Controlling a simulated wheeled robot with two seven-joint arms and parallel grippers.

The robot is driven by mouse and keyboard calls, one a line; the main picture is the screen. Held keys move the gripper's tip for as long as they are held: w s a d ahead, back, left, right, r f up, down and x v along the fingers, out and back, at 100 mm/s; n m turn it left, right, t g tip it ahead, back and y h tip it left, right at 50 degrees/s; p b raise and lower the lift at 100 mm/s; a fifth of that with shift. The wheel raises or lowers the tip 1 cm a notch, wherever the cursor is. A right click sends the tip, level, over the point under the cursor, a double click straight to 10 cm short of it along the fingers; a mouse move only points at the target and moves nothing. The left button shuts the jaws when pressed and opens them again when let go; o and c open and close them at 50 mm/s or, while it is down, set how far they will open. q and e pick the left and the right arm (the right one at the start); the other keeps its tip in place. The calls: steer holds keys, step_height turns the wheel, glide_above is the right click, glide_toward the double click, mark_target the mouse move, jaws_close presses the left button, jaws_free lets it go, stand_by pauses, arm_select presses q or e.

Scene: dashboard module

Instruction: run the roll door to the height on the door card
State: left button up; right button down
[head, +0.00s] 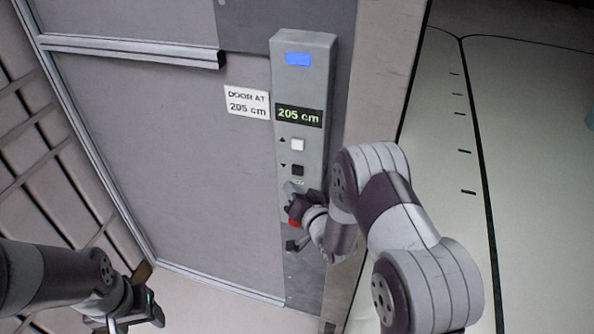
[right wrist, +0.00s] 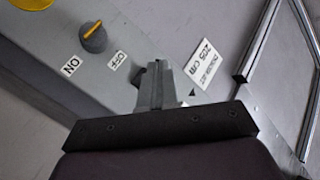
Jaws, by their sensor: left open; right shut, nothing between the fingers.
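A grey control box (head: 303,90) stands upright on a post. Its green display (head: 299,116) reads 205 cm. Below it are a white button (head: 298,145) beside an up arrow and a black button (head: 297,170) beside a down arrow. The white door card (head: 247,102) to the left reads DOOR AT 205 cm; it also shows in the right wrist view (right wrist: 205,64). My right gripper (right wrist: 158,68) is shut and empty, low over the box. A grey knob (right wrist: 92,38) with an orange line sits between ON and OFF labels. My left gripper (head: 135,312) is open at lower left.
A red part (head: 294,222) shows low on the box beside my right gripper. A large grey panel (head: 150,140) with a metal frame lies to the left. Open floor shows at right.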

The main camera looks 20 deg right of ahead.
steer(key=shift+s+a, duration=0.75)
steer(key=shift+s, duration=0.35)
steer(key=s+d+f+n+g+h+b, duration=0.2)
steer(key=s+d+f+n+g+h, duration=0.1)
steer(key=s+f+g, duration=0.7)
steer(key=s+r+n+g+b, duration=0.1)
steer(key=s+r+g+b, duration=0.1)
steer(key=s, duration=0.5)
steer(key=s+r+n+g+b, duration=0.1)
steer(key=s+r+g+b, duration=0.1)
steer(key=s+b, duration=0.3)
steer(key=shift+s+a+r+g, duration=0.2)
steer(key=shift+s+r+g, duration=0.1)
steer(key=shift+s+r, duration=0.55)
